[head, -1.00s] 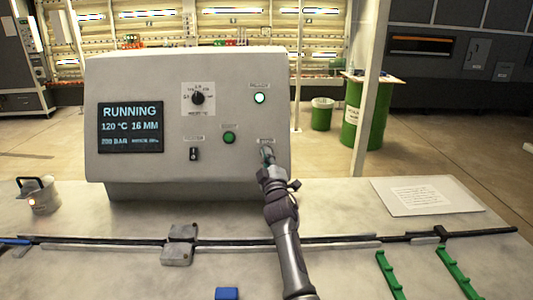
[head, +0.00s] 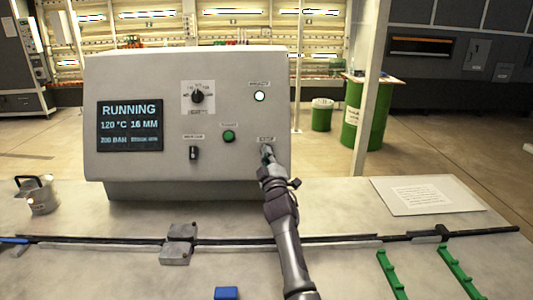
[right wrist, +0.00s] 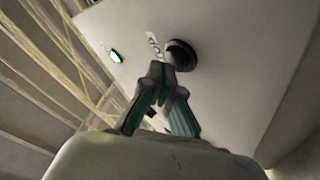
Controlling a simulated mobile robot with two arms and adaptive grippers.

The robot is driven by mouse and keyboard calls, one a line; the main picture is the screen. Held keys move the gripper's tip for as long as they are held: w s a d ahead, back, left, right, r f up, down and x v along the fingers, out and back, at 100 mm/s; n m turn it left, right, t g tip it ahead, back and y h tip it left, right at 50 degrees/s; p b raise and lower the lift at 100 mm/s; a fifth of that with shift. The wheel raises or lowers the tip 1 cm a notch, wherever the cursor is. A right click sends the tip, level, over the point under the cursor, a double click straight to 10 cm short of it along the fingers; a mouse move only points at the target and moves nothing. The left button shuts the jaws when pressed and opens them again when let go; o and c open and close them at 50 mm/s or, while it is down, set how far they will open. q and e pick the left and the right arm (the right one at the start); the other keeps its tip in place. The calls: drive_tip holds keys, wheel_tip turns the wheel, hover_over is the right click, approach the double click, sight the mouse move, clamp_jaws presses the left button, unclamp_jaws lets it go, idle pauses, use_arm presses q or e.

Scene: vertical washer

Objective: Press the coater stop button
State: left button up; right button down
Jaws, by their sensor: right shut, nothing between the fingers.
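The grey control panel (head: 230,100) stands at the back of the bench in the head view. Its screen (head: 130,126) reads RUNNING, 120 °C, 16 MM. A dark round button (right wrist: 182,55) on the panel face shows in the right wrist view, under a small label. My right gripper (head: 267,155) is shut and empty, its tips at the panel's lower right, hiding the button there in the head view. In the right wrist view the gripper tips (right wrist: 163,68) are at the button's edge; whether they touch it I cannot tell. My left gripper is not in view.
The panel also has a green button (head: 229,136), a rotary knob (head: 197,97), a black switch (head: 194,153) and a lit white lamp (head: 259,96). A metal pot (head: 41,197) stands at left. A paper sheet (head: 425,195) lies at right. Green rails (head: 391,275) lie in front.

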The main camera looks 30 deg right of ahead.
drive_tip(key=shift+w+d+f+b, duration=0.2)
drive_tip(key=shift+w+b, duration=0.2)
drive_tip(key=shift+b, duration=0.35)
idle(0.7)
idle(0.3)
drive_tip(key=shift+s+a+r+p, duration=0.2)
drive_tip(key=shift+s+p, duration=0.2)
drive_tip(key=shift+p, duration=0.05)
drive_tip(key=shift+s+a+r+p, duration=0.2)
drive_tip(key=shift+s+p, duration=0.15)
drive_tip(key=shift+p, duration=0.1)
drive_tip(key=s+p, duration=0.1)
drive_tip(key=s+a+r+p, duration=0.2)
drive_tip(key=p, duration=0.1)
drive_tip(key=shift+s+a+r, duration=0.1)
drive_tip(key=shift+s+a, duration=0.1)
drive_tip(key=shift+s, duration=0.2)
idle(0.5)
